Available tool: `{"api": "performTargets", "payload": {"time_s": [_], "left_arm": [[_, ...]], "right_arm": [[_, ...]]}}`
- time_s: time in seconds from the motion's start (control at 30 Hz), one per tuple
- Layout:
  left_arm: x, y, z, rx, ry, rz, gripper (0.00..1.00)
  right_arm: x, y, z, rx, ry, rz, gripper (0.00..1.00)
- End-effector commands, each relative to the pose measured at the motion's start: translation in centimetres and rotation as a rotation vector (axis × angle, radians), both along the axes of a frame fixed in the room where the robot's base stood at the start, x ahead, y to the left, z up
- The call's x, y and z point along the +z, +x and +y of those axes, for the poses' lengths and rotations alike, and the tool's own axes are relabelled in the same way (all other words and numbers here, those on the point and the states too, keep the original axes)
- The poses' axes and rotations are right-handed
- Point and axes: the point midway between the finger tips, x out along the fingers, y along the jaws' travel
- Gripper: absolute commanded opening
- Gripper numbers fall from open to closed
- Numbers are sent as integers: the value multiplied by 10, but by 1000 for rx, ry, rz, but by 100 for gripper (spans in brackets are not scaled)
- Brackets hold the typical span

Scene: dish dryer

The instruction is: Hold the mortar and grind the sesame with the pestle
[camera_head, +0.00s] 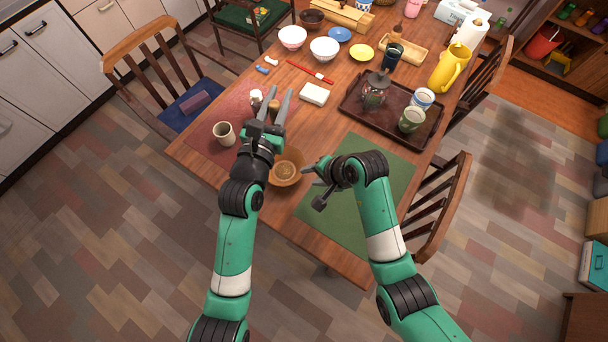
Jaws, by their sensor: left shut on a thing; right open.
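The mortar (286,168) is a brown bowl near the table's front edge, with a paler round patch inside. I cannot make out sesame grains. My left gripper (280,98) is beyond the mortar, over the red mat, with its fingers pointing to the back of the table. It is shut on a small brown thing (274,105) that looks like the pestle, mostly hidden between the fingers. My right gripper (312,185) is open and empty just right of the mortar, with its fingers towards the bowl's rim. I cannot tell if it touches the rim.
A beige cup (224,133) stands on the red mat (201,134) left of my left gripper. A dark tray (352,117) with a teapot and cups stands right. The green mat (384,172) is clear apart from my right arm above it.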

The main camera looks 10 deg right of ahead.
Motion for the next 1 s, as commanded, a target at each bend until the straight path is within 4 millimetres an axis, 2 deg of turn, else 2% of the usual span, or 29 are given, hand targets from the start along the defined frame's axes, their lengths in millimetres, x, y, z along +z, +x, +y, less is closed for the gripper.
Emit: {"api": "performTargets", "payload": {"time_s": [0.2,0.4,0.6,0.93,1.0], "left_arm": [[0,0,0,0,0,-1,0],[0,0,0,0,0,-1,0],[0,0,0,0,0,-1,0],[0,0,0,0,0,-1,0],[0,0,0,0,0,-1,0]], "right_arm": [[-40,17,16,1,0,4,44],[-65,28,27,2,1,2,44],[-77,34,31,0,2,0,44],[-80,35,32,0,1,-1,44],[-80,35,32,-1,2,-1,32]]}}
